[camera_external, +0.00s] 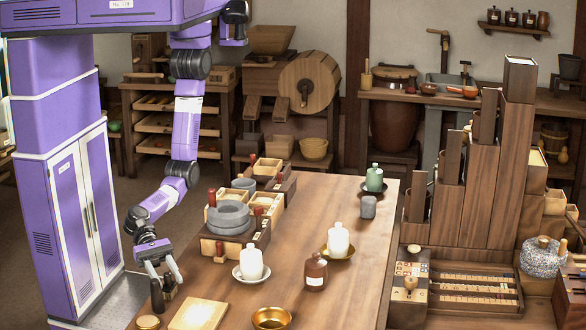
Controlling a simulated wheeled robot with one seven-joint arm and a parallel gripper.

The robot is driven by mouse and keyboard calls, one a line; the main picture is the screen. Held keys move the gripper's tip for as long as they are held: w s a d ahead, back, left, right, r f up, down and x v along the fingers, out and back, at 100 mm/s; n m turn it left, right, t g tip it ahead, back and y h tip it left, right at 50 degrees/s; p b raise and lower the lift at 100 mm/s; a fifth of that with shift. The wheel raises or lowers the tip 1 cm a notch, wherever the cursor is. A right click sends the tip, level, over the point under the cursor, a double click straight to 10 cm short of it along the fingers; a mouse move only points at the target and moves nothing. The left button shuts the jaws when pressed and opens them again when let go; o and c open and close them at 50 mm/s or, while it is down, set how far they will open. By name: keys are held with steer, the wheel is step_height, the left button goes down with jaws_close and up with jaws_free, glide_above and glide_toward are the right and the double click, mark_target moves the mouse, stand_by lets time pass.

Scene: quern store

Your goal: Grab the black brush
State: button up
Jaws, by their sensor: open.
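A small black upright thing (157,297), which looks like the black brush, stands at the left edge of the wooden table (330,215). My gripper (166,280) points down just above and beside it, with its fingers apart. Another small dark piece shows between the fingers; I cannot tell whether it is part of the brush. I cannot tell whether the fingers touch the brush. Its bristles are not clear at this size.
Near the gripper are a pale wooden board (199,315), a small round brass-lidded pot (148,322) and a white jar (251,263) on a saucer. A stone quern (228,217) stands behind. A brass bowl (271,318) and brown bottle (316,272) stand to the right.

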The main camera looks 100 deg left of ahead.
mark_target(169, 281)
steer(key=shift+x, duration=1.8)
jaws_close()
